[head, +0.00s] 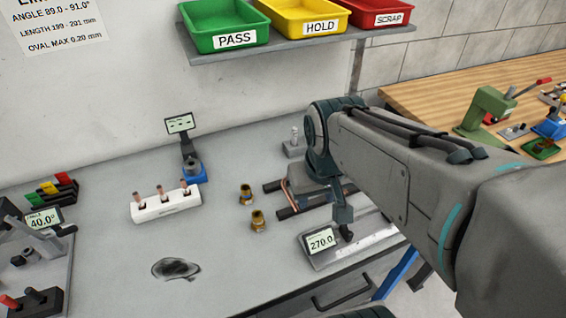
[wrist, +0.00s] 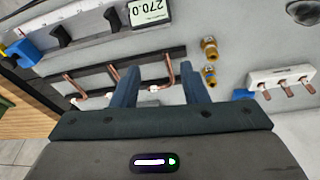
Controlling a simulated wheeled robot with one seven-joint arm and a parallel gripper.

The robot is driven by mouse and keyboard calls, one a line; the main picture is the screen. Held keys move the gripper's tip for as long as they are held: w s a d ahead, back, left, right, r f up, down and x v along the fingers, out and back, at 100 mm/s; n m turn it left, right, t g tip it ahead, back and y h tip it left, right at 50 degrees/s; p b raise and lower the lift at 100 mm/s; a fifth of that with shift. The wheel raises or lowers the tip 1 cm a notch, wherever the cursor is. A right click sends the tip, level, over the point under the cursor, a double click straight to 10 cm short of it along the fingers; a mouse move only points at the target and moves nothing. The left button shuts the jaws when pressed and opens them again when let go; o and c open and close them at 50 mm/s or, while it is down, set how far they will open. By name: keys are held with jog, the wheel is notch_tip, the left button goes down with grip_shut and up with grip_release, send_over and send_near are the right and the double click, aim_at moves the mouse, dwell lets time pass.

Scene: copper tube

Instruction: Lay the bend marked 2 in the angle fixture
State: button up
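Copper bends lie across a rack with two dark rails (head: 283,211); the wrist view shows bends at the left (wrist: 70,82), middle (wrist: 112,75) and right (wrist: 169,70). White tags are on or beside them, but I cannot read which is marked 2. My gripper (wrist: 162,76) is open, its blue fingers pointing at the rack. The right bend shows between the fingers, with no clear contact. A device with a 40.0° display (head: 43,219), apparently the angle fixture, stands at the far left.
A gauge reading 270.0 (head: 321,241) lies near the bench's front edge. Two brass fittings (head: 246,194) (head: 258,220), a white block with copper pins (head: 165,206) and a blue-based display stand (head: 193,173) lie between rack and fixture. Bins sit on a shelf above.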

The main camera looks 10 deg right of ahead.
jog(key=w+g, duration=0.1)
jog(key=w, duration=0.8)
jog(key=n+g+p, duration=0.2)
send_over(285, 188)
notch_tip(285, 188, down, 3)
jog(key=f, duration=0.8)
jog(key=shift+w+f+p, duration=0.2)
jog(key=shift+f+p, duration=0.05)
jog(key=shift+p, duration=0.1)
jog(key=shift+s+f+p, duration=0.15)
jog(key=shift+f+p, duration=0.25)
jog(key=shift+f, duration=0.95)
jog(key=shift+s+f+p, duration=0.1)
jog(key=shift+f+p, duration=0.25)
jog(key=shift+f, duration=0.95)
grip_shut()
